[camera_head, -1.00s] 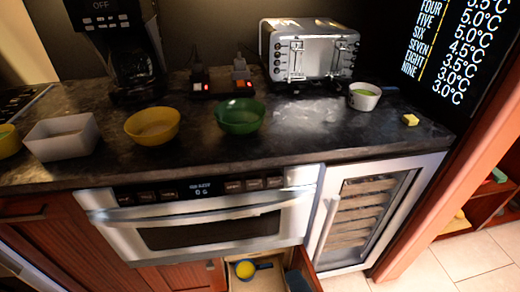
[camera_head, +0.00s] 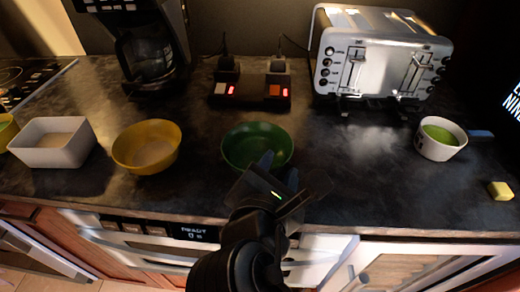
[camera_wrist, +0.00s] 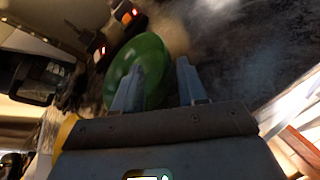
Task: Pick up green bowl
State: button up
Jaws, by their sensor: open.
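The green bowl (camera_head: 257,141) stands upright on the dark counter, near the middle of the head view. My gripper (camera_head: 279,164) is at its front right side in that view, covering part of its near rim. In the wrist view the bowl (camera_wrist: 136,70) lies beyond the fingers. One finger of my gripper (camera_wrist: 160,85) overlaps the bowl, and the other is to the right of it over the counter. The fingers are apart with nothing held between them. I cannot tell whether a finger touches the bowl.
A yellow bowl (camera_head: 147,147) and a white rectangular container (camera_head: 53,142) stand to the left. A toaster (camera_head: 378,58), a power strip (camera_head: 250,90) and a coffee maker (camera_head: 147,45) are behind. A white cup (camera_head: 440,139) and a small yellow block (camera_head: 500,191) are to the right.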

aim_at(286, 150)
jog(key=shift+x, duration=2.75)
jog(key=shift+d+r, duration=0.1)
jog(key=shift+r, duration=0.1)
jog(key=shift+c, duration=0.4)
grip_shut()
